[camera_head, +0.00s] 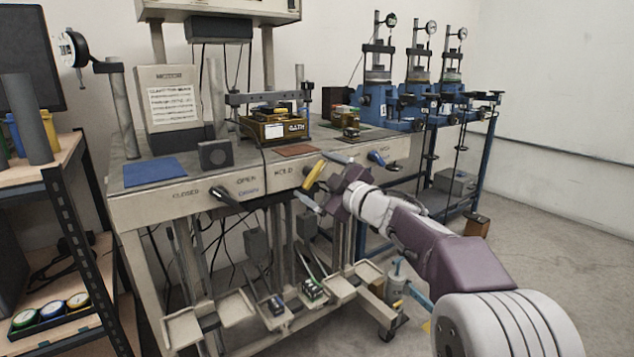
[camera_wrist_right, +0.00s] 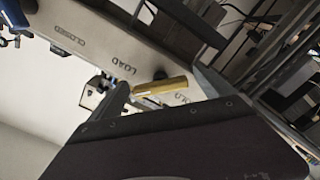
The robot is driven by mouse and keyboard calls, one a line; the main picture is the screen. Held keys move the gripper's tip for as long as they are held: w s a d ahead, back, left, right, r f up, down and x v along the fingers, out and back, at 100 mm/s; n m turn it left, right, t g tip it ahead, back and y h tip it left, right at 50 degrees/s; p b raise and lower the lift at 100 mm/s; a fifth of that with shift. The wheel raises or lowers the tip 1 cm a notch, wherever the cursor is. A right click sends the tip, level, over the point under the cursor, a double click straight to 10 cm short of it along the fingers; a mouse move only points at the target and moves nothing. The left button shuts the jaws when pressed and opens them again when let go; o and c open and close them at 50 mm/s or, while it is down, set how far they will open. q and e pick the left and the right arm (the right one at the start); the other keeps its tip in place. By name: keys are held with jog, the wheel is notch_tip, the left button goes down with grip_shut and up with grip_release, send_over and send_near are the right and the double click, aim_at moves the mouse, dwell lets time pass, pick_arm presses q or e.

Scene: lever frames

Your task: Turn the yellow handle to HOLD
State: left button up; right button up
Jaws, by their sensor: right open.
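The yellow handle (camera_head: 314,174) is on the front panel of the grey bench, slanting from upper right to lower left. The HOLD label (camera_head: 284,169) is just to its left. My right gripper (camera_head: 311,173) is open at the handle, one finger above and one below it. I cannot tell whether a finger touches it. The handle also shows in the right wrist view (camera_wrist_right: 160,87), between the LOAD label (camera_wrist_right: 118,60) and a partly hidden HOLD label (camera_wrist_right: 186,99). A dark part of my gripper covers the lower part of that view. My left gripper is not in view.
A black lever (camera_head: 232,201) sits left on the same panel, by CLOSED and OPEN labels. A blue handle (camera_head: 376,158) is to the right. Small trays (camera_head: 237,308) stick out below. A shelf (camera_head: 62,168) stands at left; blue machines (camera_head: 374,104) stand behind.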

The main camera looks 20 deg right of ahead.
jog(key=shift+w, duration=0.1)
jog(key=c, duration=1.4)
jog(key=shift+n, duration=0.4)
jog(key=n, duration=0.2)
jog(key=shift+n, duration=0.4)
jog(key=n, duration=0.4)
jog(key=shift+r+n, duration=0.1)
jog(key=shift+n, duration=0.2)
jog(key=n+b, duration=0.1)
jog(key=n, duration=0.3)
jog(key=shift+n+b, duration=0.3)
jog(key=shift+b, duration=0.05)
jog(key=n+b, duration=0.1)
jog(key=n, duration=0.3)
jog(key=shift+r+n, duration=0.15)
jog(key=shift+n, duration=0.55)
